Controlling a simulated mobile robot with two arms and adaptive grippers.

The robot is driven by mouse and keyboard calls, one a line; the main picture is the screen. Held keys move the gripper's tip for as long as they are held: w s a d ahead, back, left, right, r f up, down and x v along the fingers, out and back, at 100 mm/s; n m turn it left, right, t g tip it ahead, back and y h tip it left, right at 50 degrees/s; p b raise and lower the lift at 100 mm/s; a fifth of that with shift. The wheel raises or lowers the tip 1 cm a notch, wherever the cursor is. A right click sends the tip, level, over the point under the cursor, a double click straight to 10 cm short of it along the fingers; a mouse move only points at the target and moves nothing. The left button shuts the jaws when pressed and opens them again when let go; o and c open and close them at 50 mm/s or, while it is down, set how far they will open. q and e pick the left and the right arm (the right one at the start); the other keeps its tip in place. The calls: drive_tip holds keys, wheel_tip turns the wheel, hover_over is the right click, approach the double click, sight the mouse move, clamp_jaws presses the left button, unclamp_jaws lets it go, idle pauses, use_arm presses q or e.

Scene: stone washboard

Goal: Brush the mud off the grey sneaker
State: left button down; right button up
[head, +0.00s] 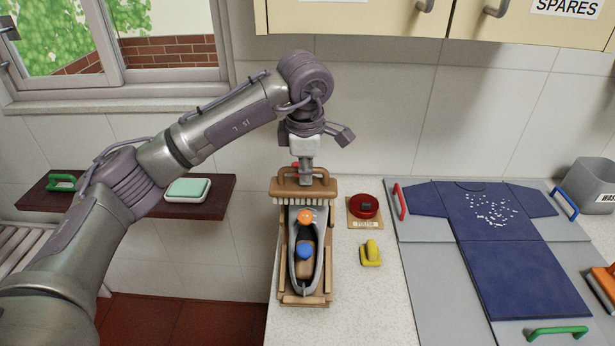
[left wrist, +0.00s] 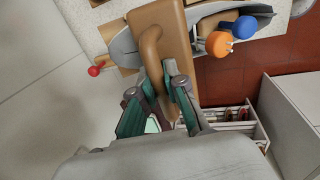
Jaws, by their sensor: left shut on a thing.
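The grey sneaker (head: 292,262) lies lengthwise in a wooden holder (head: 319,300) on the counter, with an orange knob (head: 305,216) and a blue knob (head: 305,251) over it. My left gripper (head: 306,178) is shut on the handle of a wooden brush (head: 287,189) at the sneaker's far end. The brush's pale bristles face down there; I cannot tell if they touch the sneaker. In the left wrist view, the fingers (left wrist: 160,103) close around the brown handle (left wrist: 150,48), and grey sneaker (left wrist: 122,42) shows beside the brush. I cannot make out mud. My right gripper is out of view.
Right of the sneaker are a round red tin (head: 364,207) and a small yellow brush (head: 371,253). A blue shirt (head: 515,270) lies on a grey folding board further right. A dark shelf (head: 222,190) with a soap dish (head: 188,189) is at left. Cupboards hang above.

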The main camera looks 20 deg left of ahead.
use_arm(q)
wheel_tip(320, 180, up, 2)
drive_tip(key=shift+p, duration=0.35)
drive_tip(key=shift+s+r+p, duration=0.1)
drive_tip(key=shift+r+p, duration=0.3)
drive_tip(key=shift+r, duration=0.85)
drive_tip(key=shift+f, duration=0.1)
